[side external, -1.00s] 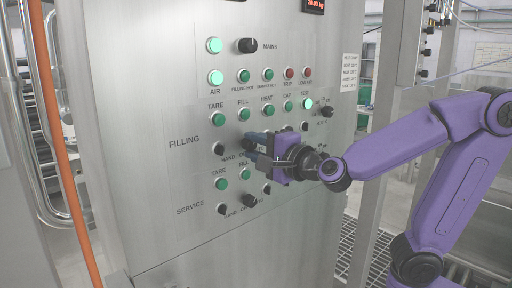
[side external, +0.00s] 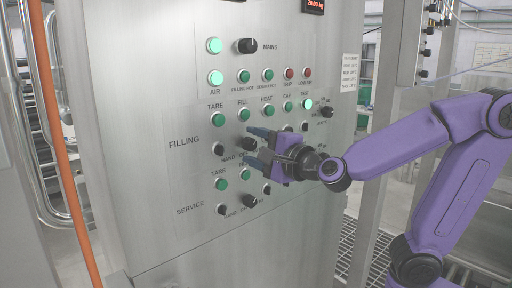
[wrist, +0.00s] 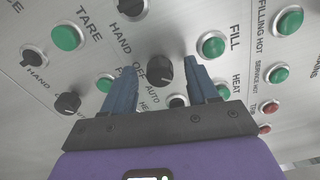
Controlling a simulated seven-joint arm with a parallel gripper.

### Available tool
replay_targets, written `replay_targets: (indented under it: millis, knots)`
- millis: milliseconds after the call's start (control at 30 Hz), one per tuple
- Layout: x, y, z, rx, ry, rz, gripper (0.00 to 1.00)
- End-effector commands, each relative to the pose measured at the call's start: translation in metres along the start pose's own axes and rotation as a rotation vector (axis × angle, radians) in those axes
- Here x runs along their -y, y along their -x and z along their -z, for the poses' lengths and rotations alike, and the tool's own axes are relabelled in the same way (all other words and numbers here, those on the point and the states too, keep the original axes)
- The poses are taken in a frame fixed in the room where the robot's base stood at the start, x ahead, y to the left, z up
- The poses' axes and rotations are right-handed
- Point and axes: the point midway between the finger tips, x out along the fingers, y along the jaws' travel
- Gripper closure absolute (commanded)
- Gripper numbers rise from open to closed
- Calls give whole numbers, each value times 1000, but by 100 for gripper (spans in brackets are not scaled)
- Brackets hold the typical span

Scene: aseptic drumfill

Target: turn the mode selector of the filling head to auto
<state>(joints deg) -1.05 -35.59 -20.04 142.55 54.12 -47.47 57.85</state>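The mode selector (side external: 248,144) is a black rotary knob in the FILLING row of the steel panel, with HAND, OFF and AUTO labels beside it. In the wrist view the black selector (wrist: 158,71) sits between the two blue fingertips, with a gap on each side. I cannot clearly tell which label it points to. My gripper (side external: 250,144) is open and empty in front of the panel, its fingers above and below the knob. It also shows in the wrist view (wrist: 161,66). Whether the tips reach past the knob's face is hard to tell.
Green FILL (side external: 243,114) and TARE (side external: 218,119) buttons lie above. A small black knob (side external: 218,149) is to the left. Below is the SERVICE row with its own black selector (side external: 250,200) and green buttons. An orange pipe (side external: 67,170) stands left of the panel.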

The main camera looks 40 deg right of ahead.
Motion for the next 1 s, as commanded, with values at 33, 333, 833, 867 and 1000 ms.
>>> replay_targets:
  millis: [33, 333, 833, 867, 1000]
  knots:
    - [0, 0, 0, 0, 0, 0, 41]
    - [0, 2, 0, 1, 1, 0, 41]
    - [38, 30, -7, -2, -5, 4, 41]
    - [42, 30, -8, 0, -5, 3, 41]
    - [58, 30, -11, -1, -3, 2, 41]
